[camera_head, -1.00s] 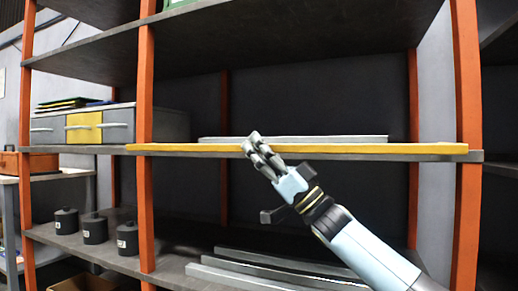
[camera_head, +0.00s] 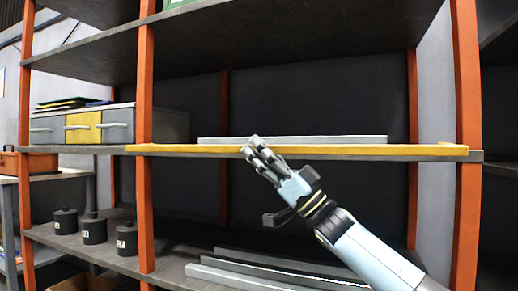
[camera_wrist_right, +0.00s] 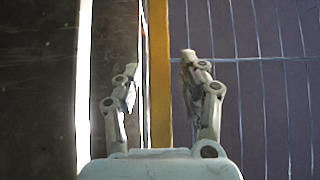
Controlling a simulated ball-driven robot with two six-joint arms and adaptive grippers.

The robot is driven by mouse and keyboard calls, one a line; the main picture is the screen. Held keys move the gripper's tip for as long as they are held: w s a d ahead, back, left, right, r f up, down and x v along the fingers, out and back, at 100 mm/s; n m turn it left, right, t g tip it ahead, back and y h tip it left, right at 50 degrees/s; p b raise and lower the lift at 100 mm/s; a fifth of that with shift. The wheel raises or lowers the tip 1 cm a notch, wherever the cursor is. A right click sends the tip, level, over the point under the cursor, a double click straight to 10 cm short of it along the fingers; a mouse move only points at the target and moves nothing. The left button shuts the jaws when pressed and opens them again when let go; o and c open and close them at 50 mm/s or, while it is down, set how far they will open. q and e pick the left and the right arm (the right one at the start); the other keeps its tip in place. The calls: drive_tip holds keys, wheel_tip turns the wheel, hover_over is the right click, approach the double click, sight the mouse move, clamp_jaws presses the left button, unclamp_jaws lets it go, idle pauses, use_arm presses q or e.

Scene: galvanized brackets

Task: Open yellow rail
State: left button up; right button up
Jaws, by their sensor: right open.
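In the wrist view my right gripper (camera_wrist_right: 160,64) is open, with one finger on each side of the strip. The fingers show apart from it there; I cannot tell whether they touch it. My left gripper is not in view.
A long grey metal piece (camera_head: 300,139) lies on the shelf behind the rail. More metal strips (camera_head: 250,275) lie on the shelf below. Orange posts (camera_head: 146,200) stand at both sides. Grey drawers (camera_head: 118,125) and black canisters (camera_head: 95,230) are at the left.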

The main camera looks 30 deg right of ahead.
drive_tip(key=v, duration=1.1)
drive_tip(key=shift+f, duration=0.1)
